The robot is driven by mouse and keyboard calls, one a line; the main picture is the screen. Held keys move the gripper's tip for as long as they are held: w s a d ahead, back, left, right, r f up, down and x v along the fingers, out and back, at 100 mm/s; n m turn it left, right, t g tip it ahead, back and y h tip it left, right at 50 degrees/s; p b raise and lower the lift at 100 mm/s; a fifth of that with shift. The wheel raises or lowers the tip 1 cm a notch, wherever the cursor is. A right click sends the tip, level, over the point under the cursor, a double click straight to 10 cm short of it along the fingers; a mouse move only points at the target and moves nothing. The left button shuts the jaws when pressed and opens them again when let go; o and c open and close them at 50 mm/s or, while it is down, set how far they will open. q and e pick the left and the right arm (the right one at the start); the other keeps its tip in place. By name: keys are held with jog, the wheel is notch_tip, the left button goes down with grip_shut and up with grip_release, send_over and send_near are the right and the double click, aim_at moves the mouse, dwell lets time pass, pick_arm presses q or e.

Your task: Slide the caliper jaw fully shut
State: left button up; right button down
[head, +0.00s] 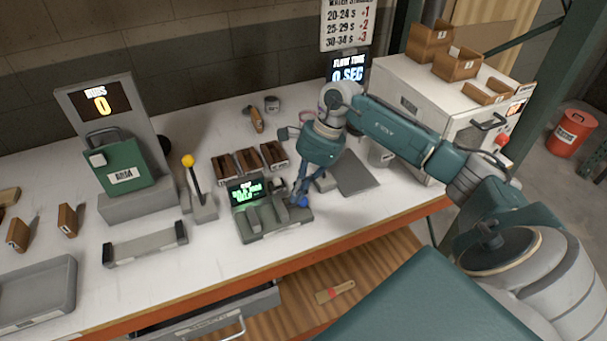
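The caliper (270,233) is a dark grey bench device with a lit green display (245,190). It stands near the front of the white table. Two grey upright blocks show on it, one on the left (253,218) and one on the right (280,211); a gap shows between them. My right gripper (302,194) points down at the caliper's right end, close to the right block. I cannot tell whether it touches it. Its fingers are small and dark here, so their opening is unclear. My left gripper is not in view.
Several dark wooden blocks (248,160) stand just behind the caliper. A lever with a yellow knob (188,161) and a green machine (115,165) are to the left. A grey flat plate (352,172) and a white cabinet (410,103) are to the right.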

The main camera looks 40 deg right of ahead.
jog(key=shift+a+f, duration=0.25)
jog(key=shift+f, duration=0.2)
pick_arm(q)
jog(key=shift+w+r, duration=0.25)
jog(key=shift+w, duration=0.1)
pick_arm(e)
jog(key=shift+f, duration=0.1)
